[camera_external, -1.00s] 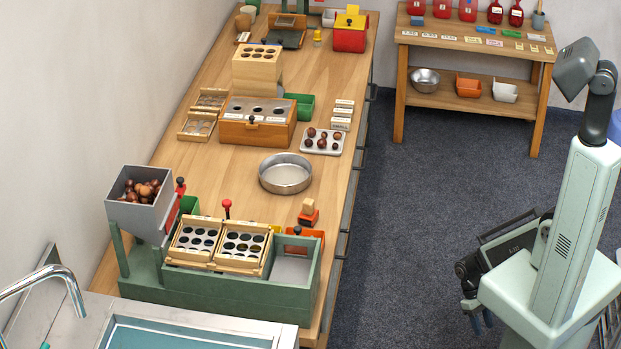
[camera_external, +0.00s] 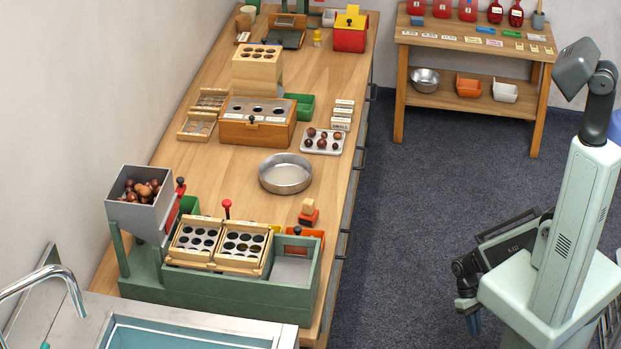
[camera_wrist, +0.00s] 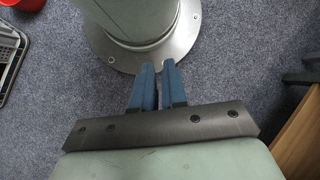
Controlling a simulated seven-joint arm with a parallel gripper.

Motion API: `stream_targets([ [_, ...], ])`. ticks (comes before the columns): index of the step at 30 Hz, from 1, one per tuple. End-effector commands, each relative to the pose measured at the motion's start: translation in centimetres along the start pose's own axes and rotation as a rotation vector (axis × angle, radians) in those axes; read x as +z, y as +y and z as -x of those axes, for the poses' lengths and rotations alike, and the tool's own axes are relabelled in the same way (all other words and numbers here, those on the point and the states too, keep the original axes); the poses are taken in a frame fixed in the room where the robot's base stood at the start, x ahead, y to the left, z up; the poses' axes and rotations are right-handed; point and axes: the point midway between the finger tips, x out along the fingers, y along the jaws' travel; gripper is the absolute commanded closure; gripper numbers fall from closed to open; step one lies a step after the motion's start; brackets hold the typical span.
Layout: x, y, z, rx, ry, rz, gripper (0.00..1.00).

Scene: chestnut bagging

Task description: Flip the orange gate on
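A small orange piece (camera_external: 309,218) with a pale wooden block on it stands on the bench behind the right end of the green machine (camera_external: 215,291). An orange part with a dark knob (camera_external: 305,236) sits at that machine's right end, partly hidden behind its wall. I cannot tell which of the two is the gate. My gripper (camera_external: 474,323) is far to the right, off the bench, low over the floor and pointing down. In the wrist view my gripper (camera_wrist: 159,65) shows two blue fingers with a narrow gap and nothing between them.
A grey hopper of chestnuts (camera_external: 141,199) and a red-knobbed lever (camera_external: 227,207) stand at the machine. Two wooden hole trays lie on it. A round metal pan (camera_external: 286,173) is behind. Open floor (camera_external: 410,220) separates my arm from the bench.

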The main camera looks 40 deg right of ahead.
Motion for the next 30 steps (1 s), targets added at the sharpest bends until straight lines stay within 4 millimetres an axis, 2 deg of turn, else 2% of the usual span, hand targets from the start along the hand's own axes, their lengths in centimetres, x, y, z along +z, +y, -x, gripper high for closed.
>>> stream_targets([
  [1, -0.5, -1.2, 0.4, -0.042, 0.007, 0.000, 0.93],
  [3, -1.0, -3.2, 1.0, -0.112, 0.016, -0.001, 1.00],
  [8, -2.1, -8.0, 2.9, -0.286, 0.037, 0.001, 1.00],
  [14, -3.3, -13.9, 6.0, -0.504, 0.060, 0.010, 1.00],
  [23, -4.4, -22.1, 12.3, -0.835, 0.085, 0.034, 1.00],
  [30, -4.7, -27.8, 18.4, -1.103, 0.095, 0.058, 1.00],
])
